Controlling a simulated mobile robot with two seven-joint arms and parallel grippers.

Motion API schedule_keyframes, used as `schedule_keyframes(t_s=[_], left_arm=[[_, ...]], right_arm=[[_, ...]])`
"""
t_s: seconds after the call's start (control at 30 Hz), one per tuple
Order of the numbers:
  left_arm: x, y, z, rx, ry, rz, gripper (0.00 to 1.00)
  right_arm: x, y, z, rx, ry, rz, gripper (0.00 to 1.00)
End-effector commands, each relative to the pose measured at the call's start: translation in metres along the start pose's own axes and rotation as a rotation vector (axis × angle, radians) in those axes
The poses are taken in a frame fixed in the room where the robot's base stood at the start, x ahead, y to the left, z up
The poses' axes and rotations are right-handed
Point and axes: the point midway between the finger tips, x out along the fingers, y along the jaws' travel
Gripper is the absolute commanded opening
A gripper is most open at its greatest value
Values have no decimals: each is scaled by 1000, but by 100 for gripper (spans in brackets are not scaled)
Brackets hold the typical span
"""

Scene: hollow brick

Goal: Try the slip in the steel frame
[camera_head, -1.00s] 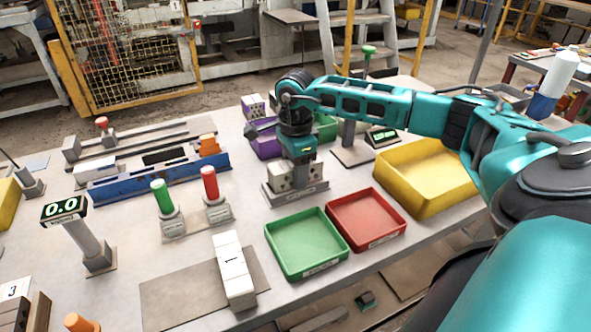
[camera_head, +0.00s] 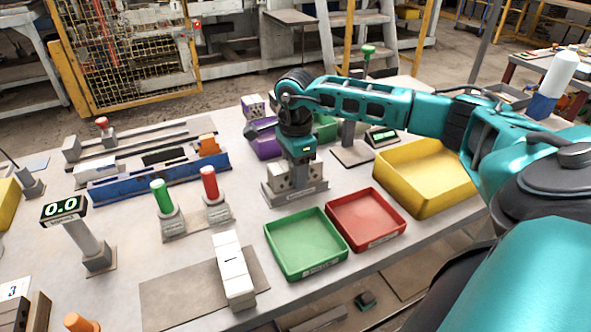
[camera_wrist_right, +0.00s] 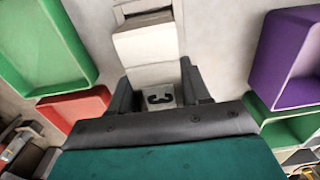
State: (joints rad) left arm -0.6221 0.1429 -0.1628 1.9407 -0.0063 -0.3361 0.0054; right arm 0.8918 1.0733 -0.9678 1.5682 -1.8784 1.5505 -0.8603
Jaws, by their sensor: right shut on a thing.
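My right gripper (camera_head: 301,166) points down at a grey block-like fixture (camera_head: 295,193) with round holes, on a flat base in the middle of the table. A larger pale block (camera_wrist_right: 146,42) lies just beyond the fingertips there. I cannot tell which part is the steel frame, or whether the slip is seated in it; the wrist and fingers hide the contact. My left gripper is out of view.
A green tray (camera_head: 269,246), a red tray (camera_head: 401,216) and a yellow bin (camera_head: 467,182) stand in front and to the right. A purple bin (camera_head: 262,153) is behind the gripper. Green and red posts (camera_head: 209,184) stand left. A white segmented block (camera_head: 235,270) lies in front.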

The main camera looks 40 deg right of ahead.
Motion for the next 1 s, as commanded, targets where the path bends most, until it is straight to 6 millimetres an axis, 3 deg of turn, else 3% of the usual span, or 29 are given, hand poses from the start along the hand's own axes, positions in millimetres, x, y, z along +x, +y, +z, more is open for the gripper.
schedule_keyframes(t_s=[0.03,0.37,0.4,0.67,1.0], left_arm=[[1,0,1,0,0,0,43],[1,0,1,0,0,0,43],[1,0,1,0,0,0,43],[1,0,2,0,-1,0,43],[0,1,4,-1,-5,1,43]], right_arm=[[9,4,3,-3,-1,15,6],[10,4,3,-4,-2,15,6],[10,4,3,-4,-2,15,51],[10,5,4,-4,-3,18,76],[5,6,4,-6,0,22,77]])
